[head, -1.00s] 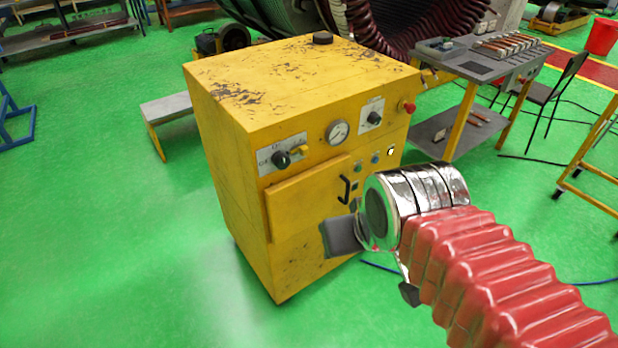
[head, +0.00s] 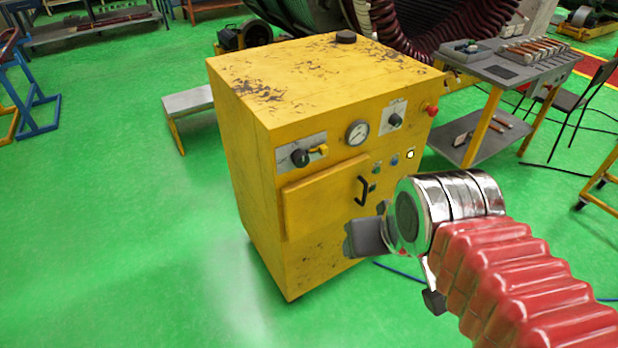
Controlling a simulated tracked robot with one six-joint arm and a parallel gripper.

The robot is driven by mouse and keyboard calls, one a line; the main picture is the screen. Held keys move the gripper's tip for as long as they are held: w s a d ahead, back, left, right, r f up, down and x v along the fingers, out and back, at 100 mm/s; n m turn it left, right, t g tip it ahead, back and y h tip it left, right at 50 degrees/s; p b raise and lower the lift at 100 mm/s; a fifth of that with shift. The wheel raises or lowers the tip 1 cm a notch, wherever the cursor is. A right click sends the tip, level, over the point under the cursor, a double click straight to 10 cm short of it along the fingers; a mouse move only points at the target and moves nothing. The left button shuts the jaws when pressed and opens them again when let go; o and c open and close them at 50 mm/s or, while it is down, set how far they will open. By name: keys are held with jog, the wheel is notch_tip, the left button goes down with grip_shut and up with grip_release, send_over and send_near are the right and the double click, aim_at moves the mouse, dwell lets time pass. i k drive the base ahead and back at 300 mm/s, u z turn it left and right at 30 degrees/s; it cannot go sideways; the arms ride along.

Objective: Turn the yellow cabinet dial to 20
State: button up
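The yellow cabinet (head: 262,165) stands upright in the middle of the view. A black knob (head: 394,121) on a pale plate sits at the upper right of its front. A second black knob (head: 300,157) with a yellow lever beside it sits on a plate at the upper left. The markings on both plates are too small to read. My gripper (head: 400,270) is in front of the cabinet's lower right, below both knobs and apart from them. Its two dark fingers are wide apart with nothing seen between them.
A round gauge (head: 357,133) lies between the knobs. A red button (head: 432,110) is at the front's right edge. A black handle (head: 363,190) sits on the cabinet door, with small buttons beside it. A grey trolley (head: 510,75) stands behind right. The green floor at left is open.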

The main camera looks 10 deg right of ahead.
aim_at(395, 120)
jog(key=k, duration=0.65)
jog(key=u, duration=0.3)
jog(key=i, duration=1.5)
jog(key=z, duration=0.15)
